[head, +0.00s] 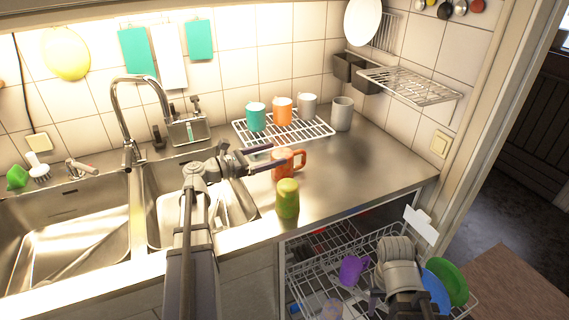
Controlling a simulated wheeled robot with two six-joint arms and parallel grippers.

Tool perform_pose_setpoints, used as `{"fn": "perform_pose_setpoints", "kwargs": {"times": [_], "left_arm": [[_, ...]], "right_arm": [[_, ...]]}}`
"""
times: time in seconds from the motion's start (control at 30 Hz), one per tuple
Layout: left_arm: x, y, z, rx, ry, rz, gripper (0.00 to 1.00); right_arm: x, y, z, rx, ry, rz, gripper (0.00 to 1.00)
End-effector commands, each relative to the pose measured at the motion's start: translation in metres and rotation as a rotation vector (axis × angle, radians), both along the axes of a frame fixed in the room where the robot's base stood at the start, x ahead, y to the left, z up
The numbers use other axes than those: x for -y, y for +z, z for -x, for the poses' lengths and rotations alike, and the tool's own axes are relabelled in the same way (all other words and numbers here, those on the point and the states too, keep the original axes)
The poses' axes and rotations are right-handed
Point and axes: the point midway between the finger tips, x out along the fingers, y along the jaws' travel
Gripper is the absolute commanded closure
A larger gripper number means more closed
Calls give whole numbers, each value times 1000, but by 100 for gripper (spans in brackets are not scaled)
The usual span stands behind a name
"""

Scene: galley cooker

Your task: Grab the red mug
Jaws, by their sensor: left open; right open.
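The red mug (290,170), orange-red with its handle to the right, stands upright on the steel counter just behind a green-yellow cup. My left gripper (277,152) reaches in from the left at the mug's upper part. Its jaws are open, and its dark fingers overlap the mug's left side and rim. I cannot tell whether they touch it or whether it lies between them. My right gripper (401,304) is open and low at the right, over the dishwasher rack, partly cut off by the bottom edge.
The green-yellow cup (288,199) stands close in front of the mug. A white wire rack (314,134) behind holds teal, orange and grey mugs; a grey cup (342,114) stands beside it. Sinks (75,245) lie left. The open dishwasher rack (318,273) holds dishes. Counter to the right is clear.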

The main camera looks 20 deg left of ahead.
Motion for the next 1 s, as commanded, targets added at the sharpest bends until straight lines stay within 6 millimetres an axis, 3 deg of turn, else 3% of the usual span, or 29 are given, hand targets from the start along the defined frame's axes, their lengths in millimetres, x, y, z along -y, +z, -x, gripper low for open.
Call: {"fn": "perform_pose_setpoints", "kwargs": {"times": [0.2,0.47,0.77,1.0], "left_arm": [[14,-1,-17,0,-1,0,0],[21,-4,-24,0,-3,0,0],[46,-7,-55,0,-3,0,0],[47,-7,-57,0,0,0,0]], "right_arm": [[0,-1,0,0,0,0,50],[0,-4,0,0,0,0,50],[0,-7,0,0,0,0,50],[0,-7,0,0,0,0,50]]}}
